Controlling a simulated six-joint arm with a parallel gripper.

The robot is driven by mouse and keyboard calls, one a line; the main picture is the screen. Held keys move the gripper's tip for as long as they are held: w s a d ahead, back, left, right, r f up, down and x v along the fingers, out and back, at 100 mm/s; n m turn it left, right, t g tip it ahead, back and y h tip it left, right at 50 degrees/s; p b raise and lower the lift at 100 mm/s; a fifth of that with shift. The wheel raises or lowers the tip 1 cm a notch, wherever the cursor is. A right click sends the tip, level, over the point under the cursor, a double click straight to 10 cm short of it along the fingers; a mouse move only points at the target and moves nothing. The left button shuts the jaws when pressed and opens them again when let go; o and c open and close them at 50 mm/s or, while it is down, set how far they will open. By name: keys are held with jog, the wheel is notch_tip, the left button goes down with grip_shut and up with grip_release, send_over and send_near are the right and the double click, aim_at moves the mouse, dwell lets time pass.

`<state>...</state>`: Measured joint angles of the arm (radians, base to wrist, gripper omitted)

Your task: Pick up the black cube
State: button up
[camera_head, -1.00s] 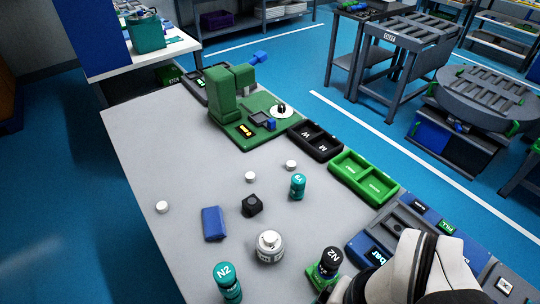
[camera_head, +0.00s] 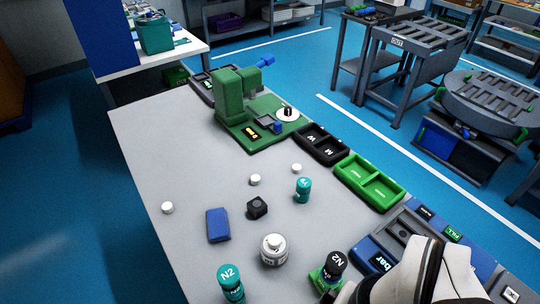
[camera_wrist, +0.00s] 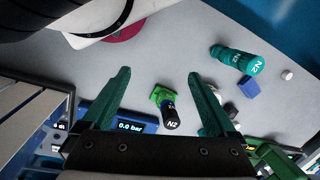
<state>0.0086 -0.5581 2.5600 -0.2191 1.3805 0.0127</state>
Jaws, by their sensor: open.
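The black cube (camera_head: 257,207) sits on the grey table in the head view, just right of a blue block (camera_head: 218,225) and apart from it. In the head view my white arm fills the lower right corner and my fingers are not visible.
A white bottle (camera_head: 274,250), a teal N2 bottle (camera_head: 230,283) and another teal bottle (camera_head: 303,190) stand around the cube. Small white caps (camera_head: 255,180) lie nearby. A green tray (camera_head: 369,183), a black tray (camera_head: 320,145) and a green machine (camera_head: 245,110) line the far edge.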

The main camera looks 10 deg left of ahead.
jog(key=w+a+f+n+h, duration=0.15)
jog(key=w+n+h, duration=0.25)
jog(key=w+n, duration=0.45)
jog(key=w+a+r+n+h, duration=0.1)
jog(key=w+a+n+h, duration=0.25)
jog(key=w+n, duration=0.45)
jog(key=n+t+h, duration=0.4)
jog(key=n+t, duration=0.6)
jog(key=n, duration=0.6)
send_near(252, 207)
jog(key=v, duration=0.4)
jog(key=shift+s+d+r, duration=0.1)
jog(key=shift+d+r, duration=0.15)
jog(key=shift+r, duration=0.1)
jog(key=shift+a+f+n+y, duration=0.1)
jog(key=shift+f+n+y, duration=0.15)
jog(key=shift+f, duration=0.1)
jog(key=x, duration=1.5)
jog(key=shift+w+r, duration=0.15)
jog(key=shift+w, duration=0.05)
grip_shut()
